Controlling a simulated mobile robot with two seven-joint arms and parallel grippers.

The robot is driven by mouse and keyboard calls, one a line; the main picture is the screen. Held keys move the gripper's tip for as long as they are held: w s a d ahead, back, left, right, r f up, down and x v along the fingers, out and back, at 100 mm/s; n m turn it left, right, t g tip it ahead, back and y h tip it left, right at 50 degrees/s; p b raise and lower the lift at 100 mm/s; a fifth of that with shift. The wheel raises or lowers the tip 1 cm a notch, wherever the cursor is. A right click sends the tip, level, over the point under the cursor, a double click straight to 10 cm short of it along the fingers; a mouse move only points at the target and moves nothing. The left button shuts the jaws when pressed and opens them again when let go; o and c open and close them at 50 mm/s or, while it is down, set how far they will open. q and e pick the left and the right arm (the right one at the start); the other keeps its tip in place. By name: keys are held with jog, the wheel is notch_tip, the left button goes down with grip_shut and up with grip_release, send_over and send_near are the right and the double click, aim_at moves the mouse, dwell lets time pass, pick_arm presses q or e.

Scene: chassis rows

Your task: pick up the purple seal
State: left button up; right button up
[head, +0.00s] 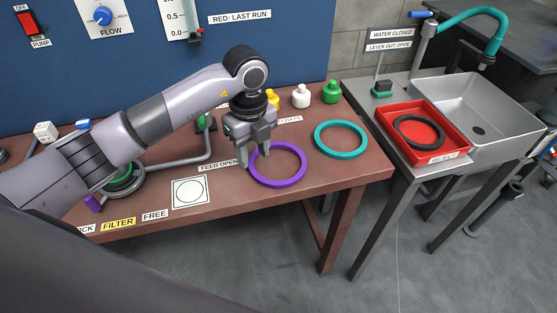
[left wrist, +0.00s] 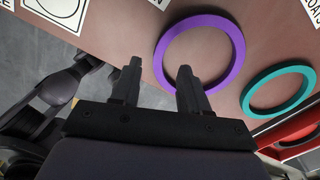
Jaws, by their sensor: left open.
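The purple seal (head: 303,168) is a flat ring lying on the brown bench near its front edge. It also shows in the left wrist view (left wrist: 238,50). My left gripper (head: 255,157) is open and points down at the seal's left rim. In the left wrist view, the open fingers (left wrist: 158,68) appear on either side of that rim, the right one overlapping the ring. Nothing is held. I cannot tell how far the fingertips are above the bench. My right gripper is not in view.
A teal ring (head: 363,142) lies right of the seal. A white card with a circle (head: 190,193) lies to the left. White (head: 301,97) and green (head: 331,93) bottles stand behind. A red tray (head: 452,138) with a black ring (head: 437,142) sits by the sink (head: 500,107).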

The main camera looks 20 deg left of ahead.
aim_at(256, 174)
pick_arm(q)
jog(key=f, duration=0.5)
jog(key=shift+s+d+f+p, duration=0.15)
jog(key=shift+s+d+p, duration=0.05)
jog(key=shift+s+p, duration=0.1)
grip_shut()
jog(key=shift+w, duration=0.1)
notch_tip(256, 174, up, 20)
dwell(0.5)
